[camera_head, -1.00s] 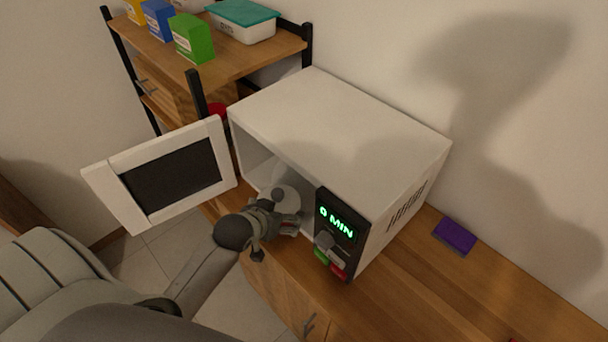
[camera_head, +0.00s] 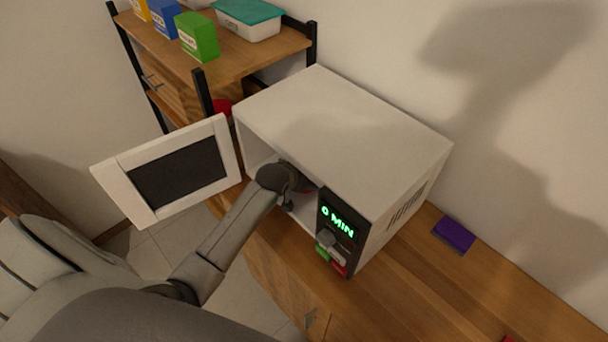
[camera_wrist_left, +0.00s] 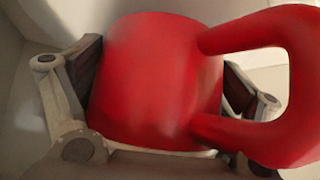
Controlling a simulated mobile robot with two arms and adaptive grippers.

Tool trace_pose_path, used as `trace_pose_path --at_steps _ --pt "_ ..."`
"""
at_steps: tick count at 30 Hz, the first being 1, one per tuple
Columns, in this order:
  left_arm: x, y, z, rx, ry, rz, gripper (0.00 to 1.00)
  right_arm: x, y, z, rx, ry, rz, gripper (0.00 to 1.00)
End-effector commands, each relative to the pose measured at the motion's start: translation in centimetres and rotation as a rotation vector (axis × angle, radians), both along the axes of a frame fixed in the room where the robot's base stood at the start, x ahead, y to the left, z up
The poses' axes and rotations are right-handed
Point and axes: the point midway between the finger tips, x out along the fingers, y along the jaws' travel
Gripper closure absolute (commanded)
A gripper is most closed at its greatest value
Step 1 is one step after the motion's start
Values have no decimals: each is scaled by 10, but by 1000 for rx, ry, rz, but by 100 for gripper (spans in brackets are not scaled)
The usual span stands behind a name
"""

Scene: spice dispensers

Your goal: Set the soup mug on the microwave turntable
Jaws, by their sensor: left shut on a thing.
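The white microwave (camera_head: 340,140) stands on the wooden counter with its door (camera_head: 175,172) swung open to the left. My left arm reaches into its opening, and my left gripper (camera_head: 300,187) is inside, mostly hidden by the wrist. In the left wrist view the gripper's fingers (camera_wrist_left: 165,95) are shut on the red soup mug (camera_wrist_left: 155,75), one pad on each side of its body, with the handle to the right.
The microwave's display (camera_head: 338,218) reads 0 MIN, with green and red buttons below. A purple block (camera_head: 454,234) lies on the counter to the right. A shelf (camera_head: 235,62) behind holds boxes and a teal-lidded container (camera_head: 248,18).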

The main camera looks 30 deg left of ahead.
Motion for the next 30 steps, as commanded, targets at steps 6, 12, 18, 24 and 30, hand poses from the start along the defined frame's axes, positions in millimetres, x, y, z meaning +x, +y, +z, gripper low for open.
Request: trace_pose_path --at_steps 6,12,18,24,30 --pt "5 0 -8 -1 -3 -1 54 -2 0 6 -1 4 -1 65" --pt "5 0 -13 0 -6 -1 54 -2 0 7 0 4 0 65" --pt "5 0 -13 0 -6 -1 54 -2 1 6 1 3 -1 65" --pt "4 0 -17 1 0 -1 0 -1 3 6 4 3 -1 65" --pt "4 0 -17 0 0 0 0 -1 4 6 5 2 -1 65"
